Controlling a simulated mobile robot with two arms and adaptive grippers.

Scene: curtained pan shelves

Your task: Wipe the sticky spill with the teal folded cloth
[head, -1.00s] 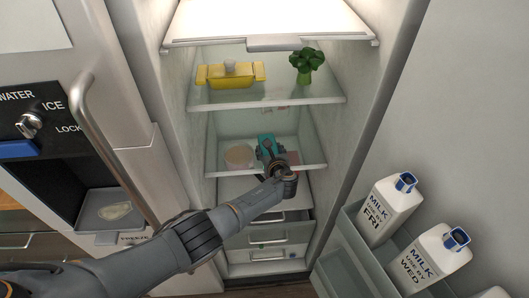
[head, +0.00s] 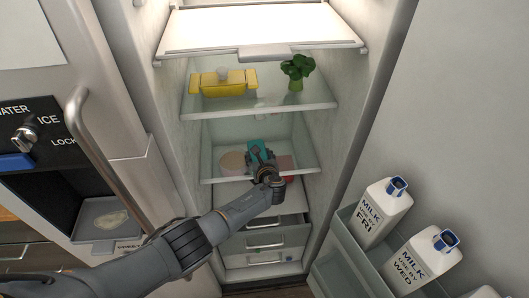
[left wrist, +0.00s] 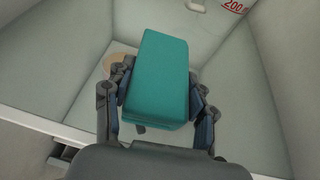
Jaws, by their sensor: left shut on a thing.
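The teal folded cloth (head: 257,147) is in my left gripper (head: 261,160), over the lower glass shelf of the open fridge. In the left wrist view the cloth (left wrist: 158,80) lies lengthwise between the two fingers of the gripper (left wrist: 157,98), which are shut on its sides. A flat round beige patch (head: 232,162), which looks like the sticky spill, lies on that shelf just left of the cloth. Part of it (left wrist: 112,64) shows behind the left finger in the wrist view. I cannot tell whether the cloth touches the shelf. My right gripper is not in view.
A pinkish item (head: 286,162) is right of the gripper on the same shelf. The shelf above holds a yellow butter dish (head: 223,85) and a green leafy vegetable (head: 297,70). Drawers (head: 262,240) are below. Milk cartons (head: 383,212) stand in the door bin at right.

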